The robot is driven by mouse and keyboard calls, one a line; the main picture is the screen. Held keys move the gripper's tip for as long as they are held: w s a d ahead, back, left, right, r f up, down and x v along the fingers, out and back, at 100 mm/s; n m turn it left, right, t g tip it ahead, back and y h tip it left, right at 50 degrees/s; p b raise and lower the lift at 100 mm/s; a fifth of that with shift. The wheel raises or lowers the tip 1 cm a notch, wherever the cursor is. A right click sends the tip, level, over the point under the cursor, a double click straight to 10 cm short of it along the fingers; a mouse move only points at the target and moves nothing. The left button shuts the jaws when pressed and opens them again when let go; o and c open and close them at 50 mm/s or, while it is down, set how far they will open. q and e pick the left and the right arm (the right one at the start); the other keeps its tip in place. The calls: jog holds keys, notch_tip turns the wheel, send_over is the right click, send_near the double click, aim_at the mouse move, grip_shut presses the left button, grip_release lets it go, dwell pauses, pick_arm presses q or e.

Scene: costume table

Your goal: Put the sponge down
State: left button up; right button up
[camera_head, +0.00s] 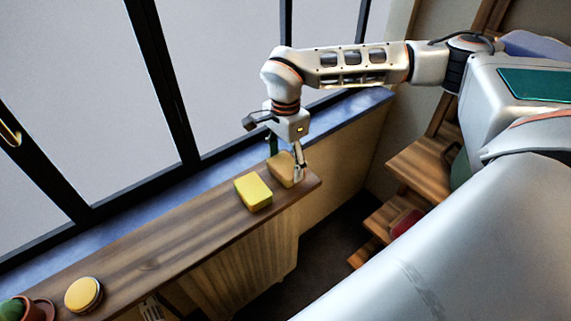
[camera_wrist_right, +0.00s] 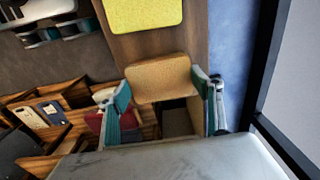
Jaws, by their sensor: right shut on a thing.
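A tan sponge (camera_head: 281,170) is between the fingers of my right gripper (camera_head: 287,163), at the right end of the wooden sill shelf (camera_head: 150,240). In the right wrist view the tan sponge (camera_wrist_right: 160,78) spans the gap between the two green-backed fingertips. The right gripper is shut on it and points down. The sponge is low at the shelf top; I cannot tell whether it touches the wood. My left gripper is not in view.
A yellow sponge (camera_head: 253,191) lies on the shelf just left of the tan one. A round yellow-topped tin (camera_head: 84,294) and a potted cactus (camera_head: 22,308) stand at the lower left. Dark-framed windows line the back. Wooden steps (camera_head: 420,163) are to the right.

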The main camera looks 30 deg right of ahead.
aim_at(286, 165)
jog(key=shift+f, duration=0.55)
jog(key=shift+f, duration=0.1)
jog(key=o, duration=1.2)
jog(key=shift+c, duration=0.2)
notch_tip(286, 165, up, 12)
jog(key=shift+s, duration=0.1)
